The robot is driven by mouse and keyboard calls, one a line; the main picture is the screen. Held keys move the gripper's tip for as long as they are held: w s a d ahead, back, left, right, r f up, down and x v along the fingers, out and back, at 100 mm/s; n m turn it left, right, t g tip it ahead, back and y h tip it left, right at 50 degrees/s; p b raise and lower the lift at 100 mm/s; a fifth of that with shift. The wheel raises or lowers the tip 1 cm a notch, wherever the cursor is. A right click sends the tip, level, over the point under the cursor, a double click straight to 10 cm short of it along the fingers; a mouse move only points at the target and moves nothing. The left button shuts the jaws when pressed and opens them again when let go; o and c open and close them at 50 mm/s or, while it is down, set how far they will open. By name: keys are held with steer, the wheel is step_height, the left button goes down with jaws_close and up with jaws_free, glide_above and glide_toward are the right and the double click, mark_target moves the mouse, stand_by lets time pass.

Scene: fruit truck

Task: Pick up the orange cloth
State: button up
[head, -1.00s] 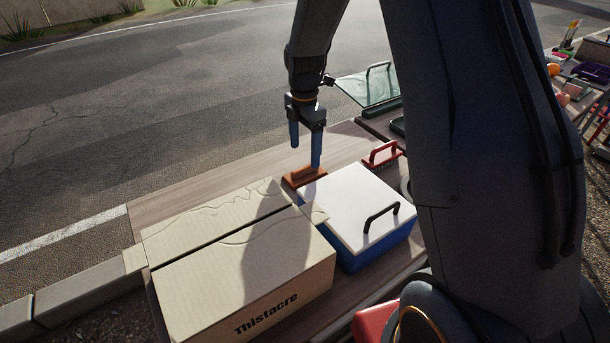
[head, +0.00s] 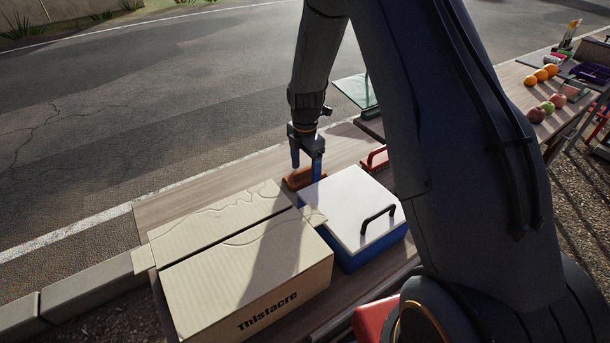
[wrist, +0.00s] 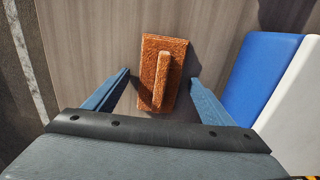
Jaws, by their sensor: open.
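The orange cloth (wrist: 162,72) is a brown-orange, fuzzy rectangular block with a raised bar along its top, lying on the wooden table. In the head view the orange cloth (head: 294,180) sits behind the cardboard box and beside the cooler, partly hidden by a finger. My gripper (head: 307,172) is open and empty, pointing down just above it. In the wrist view my gripper (wrist: 159,76) has one blue finger on each side of the cloth, with a gap on both sides.
A cardboard box (head: 246,276) and a blue cooler with a white lid (head: 350,204) stand close in front. A red brush (head: 375,158) lies behind the cooler. The wooden tabletop (head: 190,195) is bare to the left. Fruit (head: 536,115) lies on another table at right.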

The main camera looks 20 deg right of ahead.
mark_target(305, 169)
steer(key=c, duration=1.2)
steer(key=shift+o, duration=0.2)
step_height(305, 169, up, 10)
steer(key=b, duration=0.2)
steer(key=shift+b, duration=0.4)
